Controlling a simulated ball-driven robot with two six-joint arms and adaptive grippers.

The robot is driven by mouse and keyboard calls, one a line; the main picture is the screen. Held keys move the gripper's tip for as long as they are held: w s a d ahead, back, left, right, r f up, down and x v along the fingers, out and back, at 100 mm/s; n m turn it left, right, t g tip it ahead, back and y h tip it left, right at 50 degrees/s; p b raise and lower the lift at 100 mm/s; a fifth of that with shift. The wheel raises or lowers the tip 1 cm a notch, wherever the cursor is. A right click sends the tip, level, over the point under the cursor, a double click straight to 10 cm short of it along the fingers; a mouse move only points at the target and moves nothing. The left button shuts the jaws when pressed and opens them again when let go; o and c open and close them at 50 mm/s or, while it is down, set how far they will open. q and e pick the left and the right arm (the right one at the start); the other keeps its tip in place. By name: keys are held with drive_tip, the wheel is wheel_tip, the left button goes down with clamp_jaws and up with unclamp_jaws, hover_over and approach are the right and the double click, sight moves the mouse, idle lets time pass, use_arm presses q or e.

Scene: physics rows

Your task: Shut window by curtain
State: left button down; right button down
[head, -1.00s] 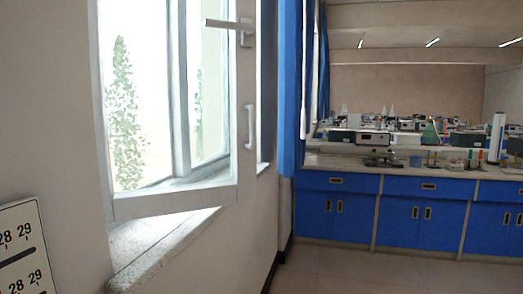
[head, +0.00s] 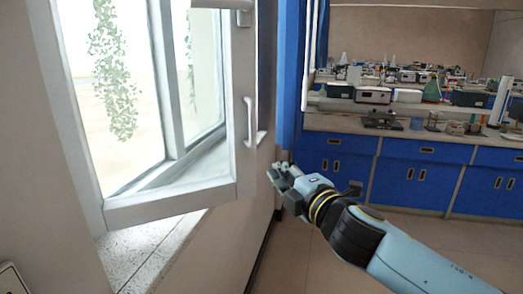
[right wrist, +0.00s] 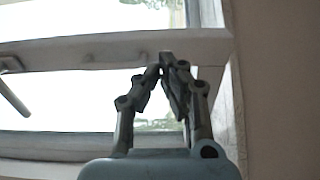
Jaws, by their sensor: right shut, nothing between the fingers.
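The white-framed window sash (head: 175,207) stands open into the room, at an angle over the speckled sill (head: 150,255). A white pull handle (head: 249,122) is on its right edge, and a lever handle (head: 222,4) shows at the top. The blue curtain (head: 290,75) hangs just right of the window. My right gripper (head: 279,167) is shut and empty, to the right of the sash's lower corner and below the curtain. In the right wrist view its closed fingertips (right wrist: 166,60) appear in front of the sash frame (right wrist: 60,52); contact cannot be told. My left gripper is not in view.
Blue cabinets (head: 415,175) with a counter full of lab equipment stand at the back right. The floor (head: 300,250) between the wall and the cabinets is clear.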

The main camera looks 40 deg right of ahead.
drive_tip(key=w+d+p, duration=0.1)
drive_tip(key=w, duration=0.8)
drive_tip(key=shift+w+d+p, duration=0.15)
drive_tip(key=shift+d+p, duration=0.05)
drive_tip(key=shift+p, duration=0.1)
